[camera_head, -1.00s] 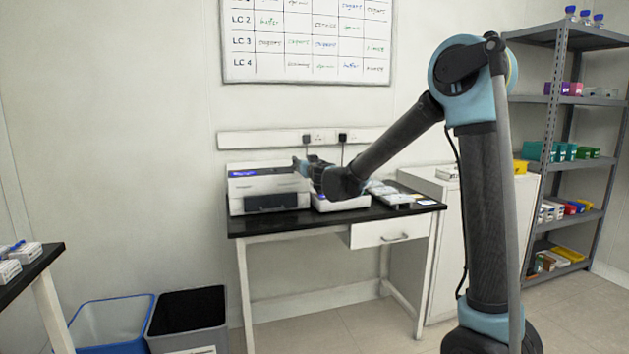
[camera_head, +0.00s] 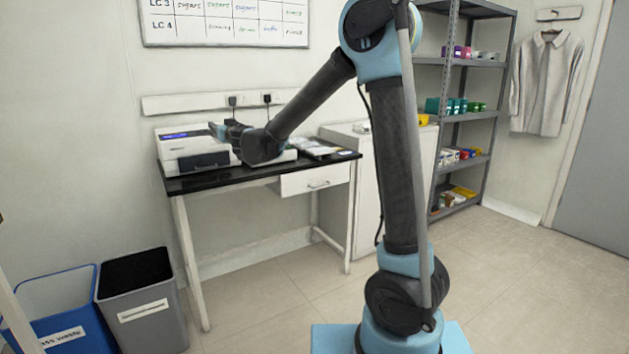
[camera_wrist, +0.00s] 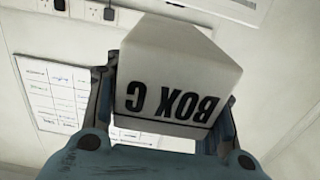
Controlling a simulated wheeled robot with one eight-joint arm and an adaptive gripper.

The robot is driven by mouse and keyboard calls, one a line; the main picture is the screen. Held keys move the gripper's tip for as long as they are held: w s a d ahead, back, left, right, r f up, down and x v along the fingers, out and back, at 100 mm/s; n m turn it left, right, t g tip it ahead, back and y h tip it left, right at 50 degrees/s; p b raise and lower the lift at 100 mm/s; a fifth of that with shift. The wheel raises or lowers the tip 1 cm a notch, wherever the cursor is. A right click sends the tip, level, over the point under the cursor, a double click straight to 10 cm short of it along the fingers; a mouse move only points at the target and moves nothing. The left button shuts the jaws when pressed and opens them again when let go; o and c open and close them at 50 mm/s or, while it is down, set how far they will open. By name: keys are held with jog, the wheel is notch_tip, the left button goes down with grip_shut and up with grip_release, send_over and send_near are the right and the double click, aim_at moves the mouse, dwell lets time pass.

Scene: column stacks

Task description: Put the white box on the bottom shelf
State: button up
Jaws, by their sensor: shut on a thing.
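A white box (camera_wrist: 180,60) marked "BOX C", its lettering upside down in the picture, fills the middle of the wrist view. My gripper (camera_wrist: 168,84) is shut on it, with a finger at each side. The grey metal shelf rack (camera_head: 488,118) stands at the back right. Its bottom shelf (camera_head: 462,206) carries a few yellow and brown items; my arm's upright link stands left of it.
The black bench (camera_head: 205,181) holds the instrument (camera_head: 190,150) and several flat items. A white cabinet (camera_head: 345,190) stands between bench and rack. A blue bin (camera_head: 60,300) and a grey bin (camera_head: 150,325) are front left. Floor before the rack is clear.

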jog(key=shift+w+d, duration=0.2)
jog(key=shift+d, duration=0.15)
jog(key=w+d+f+m+t+h, duration=0.15)
jog(key=w+d+f, duration=0.4)
jog(key=d, duration=0.65)
jog(key=w+d+f+m+h, duration=0.1)
jog(key=w+d+f+h, duration=0.35)
jog(key=d, duration=0.75)
jog(key=w+d+f+m+t+h, duration=0.1)
jog(key=w+d+f+m, duration=0.1)
jog(key=w+d+f, duration=0.6)
jog(key=w+d+f+m+h, duration=0.1)
jog(key=d, duration=0.9)
jog(key=w+d+f+h, duration=0.1)
jog(key=d+f, duration=0.1)
jog(key=d, duration=0.8)
jog(key=shift+w+d+f+m, duration=0.15)
jog(key=shift+d+f+m, duration=0.1)
jog(key=shift+m, duration=0.1)
